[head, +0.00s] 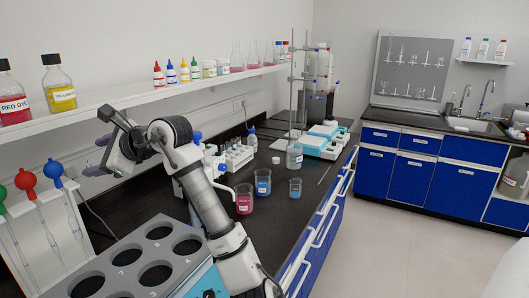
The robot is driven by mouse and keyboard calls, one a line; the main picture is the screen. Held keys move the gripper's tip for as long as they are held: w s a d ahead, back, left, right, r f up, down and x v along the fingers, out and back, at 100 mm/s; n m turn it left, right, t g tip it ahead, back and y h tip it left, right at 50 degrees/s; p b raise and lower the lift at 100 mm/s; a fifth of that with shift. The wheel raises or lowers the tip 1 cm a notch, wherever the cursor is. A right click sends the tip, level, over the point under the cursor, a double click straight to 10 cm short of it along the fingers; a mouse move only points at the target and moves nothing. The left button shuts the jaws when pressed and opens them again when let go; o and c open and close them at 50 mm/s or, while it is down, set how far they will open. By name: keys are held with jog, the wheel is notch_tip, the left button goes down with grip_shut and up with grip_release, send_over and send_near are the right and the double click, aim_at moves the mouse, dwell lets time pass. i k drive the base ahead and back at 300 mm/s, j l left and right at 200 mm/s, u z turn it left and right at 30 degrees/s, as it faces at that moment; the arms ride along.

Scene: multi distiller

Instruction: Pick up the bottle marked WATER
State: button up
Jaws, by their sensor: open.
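No label reading WATER can be made out at this size. A clear bottle with a small label (294,156) stands upright on the black bench, right of my arm; its wording is too small to read. A small bottle with a blue top (252,139) stands farther back by the wall, also unreadable. My gripper (103,142) is at the left, raised in front of the wall shelf, open and with nothing seen between its fingers. It is well apart from both bottles.
A red beaker (244,199), a blue beaker (263,183) and a smaller blue beaker (295,188) stand near the bench front. A wall shelf (120,99) holds bottles and flasks. A grey block with round holes (140,262) is in front. The floor at right is clear.

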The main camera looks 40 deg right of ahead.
aim_at(294, 150)
jog(key=z, duration=1.3)
